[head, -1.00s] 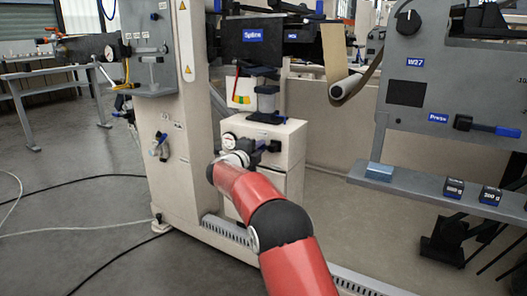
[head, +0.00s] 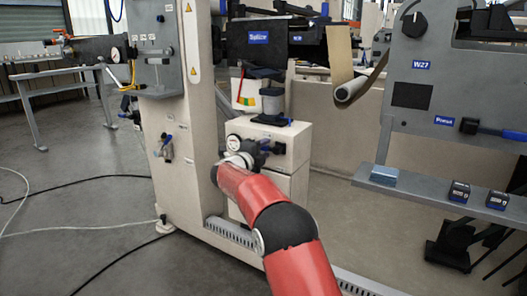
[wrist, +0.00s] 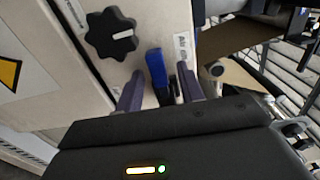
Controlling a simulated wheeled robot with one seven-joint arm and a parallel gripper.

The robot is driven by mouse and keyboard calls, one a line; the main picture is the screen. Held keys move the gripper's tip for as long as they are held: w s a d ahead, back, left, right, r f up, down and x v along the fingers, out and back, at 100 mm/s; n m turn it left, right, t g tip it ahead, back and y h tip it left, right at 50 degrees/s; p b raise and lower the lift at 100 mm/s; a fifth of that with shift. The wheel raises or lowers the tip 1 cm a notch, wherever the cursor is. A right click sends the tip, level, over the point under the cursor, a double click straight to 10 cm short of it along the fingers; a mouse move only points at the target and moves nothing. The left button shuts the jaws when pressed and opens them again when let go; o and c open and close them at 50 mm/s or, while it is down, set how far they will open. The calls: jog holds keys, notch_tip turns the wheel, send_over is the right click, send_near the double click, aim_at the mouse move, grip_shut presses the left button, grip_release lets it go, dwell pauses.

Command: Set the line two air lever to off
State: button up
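A blue-handled lever (wrist: 156,66) sits on the beige cabinet face in the wrist view. A white label (wrist: 183,50) beside it is only partly readable. My gripper (wrist: 158,88) is open, with one dark finger on each side of the lever's handle and gaps visible between. The handle's lower end meets dark fittings, partly hidden by my gripper. In the head view, my gripper (head: 262,147) is at the small beige cabinet (head: 296,150). It is too small there to show its fingers clearly.
A black knob (wrist: 110,35) with a white pointer is left of the lever. A yellow warning sign (wrist: 9,73) is further left. In the head view, a tall beige post (head: 195,110) stands left of my arm, and a grey shelf (head: 440,195) is to the right.

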jog(key=v, duration=0.7)
jog(key=shift+s+a, duration=0.25)
jog(key=shift+s, duration=0.05)
notch_tip(320, 180, up, 12)
jog(key=s+n+t+y+p, duration=0.3)
jog(key=n+y, duration=0.3)
jog(key=n, duration=0.1)
jog(key=s+d+r+n+y+p, duration=0.1)
jog(key=s+r+n+y+p, duration=0.2)
jog(key=s+r+n+y, duration=0.45)
jog(key=s+d+f+n+g+h+p, duration=0.1)
jog(key=s+d+f+n+g+p, duration=0.1)
jog(key=s, duration=1.1)
jog(key=s+d+f+n+g+h+p, duration=0.1)
jog(key=s+d+f+n+g, duration=0.4)
jog(key=s+f, duration=0.3)
jog(key=s+d+f+n+g+h+p, duration=0.1)
jog(key=s+d+f+n+g, duration=0.3)
jog(key=s, duration=1.3)
jog(key=shift+s+d+f+g+p, duration=0.3)
jog(key=shift+d+f+g+p, duration=0.3)
jog(key=shift+p, duration=0.2)
jog(key=shift+d+r, duration=0.1)
jog(key=shift+d, duration=0.05)
